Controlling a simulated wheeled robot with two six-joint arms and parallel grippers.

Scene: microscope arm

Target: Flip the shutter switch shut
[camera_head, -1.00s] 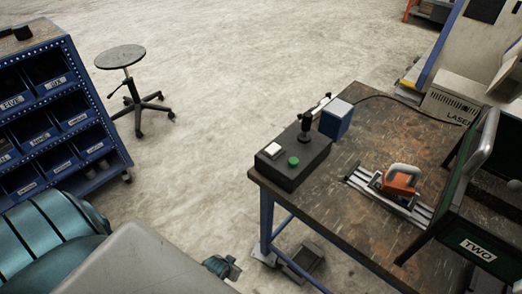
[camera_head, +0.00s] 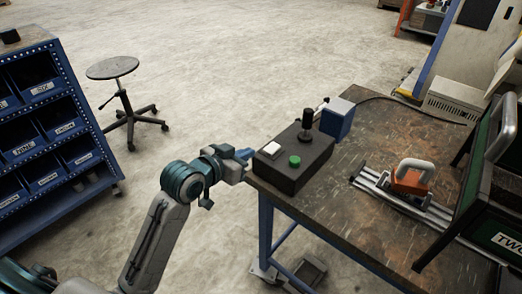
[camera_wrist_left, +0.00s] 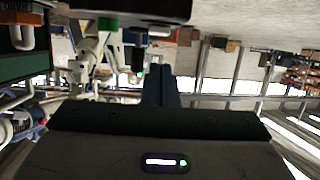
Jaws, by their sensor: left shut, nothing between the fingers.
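A black control box (camera_head: 292,163) sits at the left corner of the workbench. Which of these is the shutter switch I cannot tell for sure. My left gripper (camera_head: 245,154) is shut and empty, just left of the box near its white switch. My right gripper is out of view.
A blue box (camera_head: 337,119) stands behind the control box, with a cable running back from it. An orange and white tool (camera_head: 411,176) sits on a metal rail (camera_head: 390,202) on the bench. A green-framed bin (camera_head: 478,190) stands at right. Open floor lies left of the bench.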

